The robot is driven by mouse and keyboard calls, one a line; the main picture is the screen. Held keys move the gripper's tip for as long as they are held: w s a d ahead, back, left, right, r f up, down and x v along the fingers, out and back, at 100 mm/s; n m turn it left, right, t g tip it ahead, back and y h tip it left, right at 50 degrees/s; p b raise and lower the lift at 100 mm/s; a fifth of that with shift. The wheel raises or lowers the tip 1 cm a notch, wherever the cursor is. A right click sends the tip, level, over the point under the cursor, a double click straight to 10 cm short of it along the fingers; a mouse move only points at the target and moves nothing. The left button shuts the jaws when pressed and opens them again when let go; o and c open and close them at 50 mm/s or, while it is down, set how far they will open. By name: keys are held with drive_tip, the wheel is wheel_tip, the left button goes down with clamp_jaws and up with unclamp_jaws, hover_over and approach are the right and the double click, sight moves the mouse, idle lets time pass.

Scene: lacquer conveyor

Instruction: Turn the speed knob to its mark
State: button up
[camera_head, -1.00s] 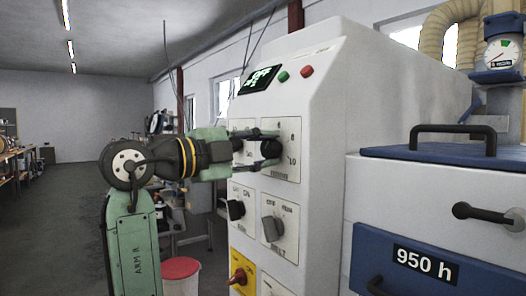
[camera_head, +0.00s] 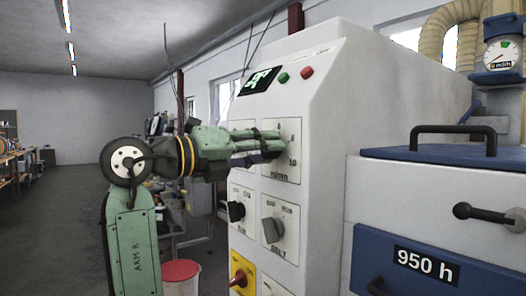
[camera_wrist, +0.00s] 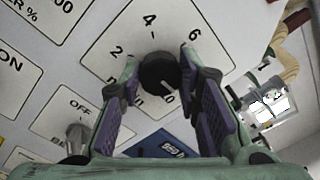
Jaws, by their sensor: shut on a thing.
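The speed knob (camera_wrist: 158,72) is round and black, on a white m/min plate (camera_wrist: 112,62) with printed numbers 2, 4, 6 and 10 readable in the wrist view. A short white pointer line shows on the knob's lower right, near the 10. My gripper (camera_wrist: 160,84) is shut on the knob, with one purple-padded finger on each side. In the head view my gripper (camera_head: 268,145) reaches the upper right plate of the white machine panel (camera_head: 318,120) and mostly hides the knob. A distinct target mark cannot be made out.
Other knobs (camera_head: 271,231) (camera_head: 236,211) sit below on the panel, with a yellow-plated switch (camera_head: 239,276) lower still. Green (camera_head: 283,77) and red (camera_head: 307,71) buttons and a display (camera_head: 259,80) are above. A blue-lidded unit (camera_head: 450,152) stands right. The floor at left is clear.

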drive_tip(key=m, duration=0.6)
drive_tip(key=shift+m, duration=0.4)
idle(0.3)
drive_tip(key=o, duration=1.1)
drive_tip(key=shift+o, duration=0.2)
drive_tip(key=v, duration=1.2)
drive_tip(key=shift+r, duration=0.2)
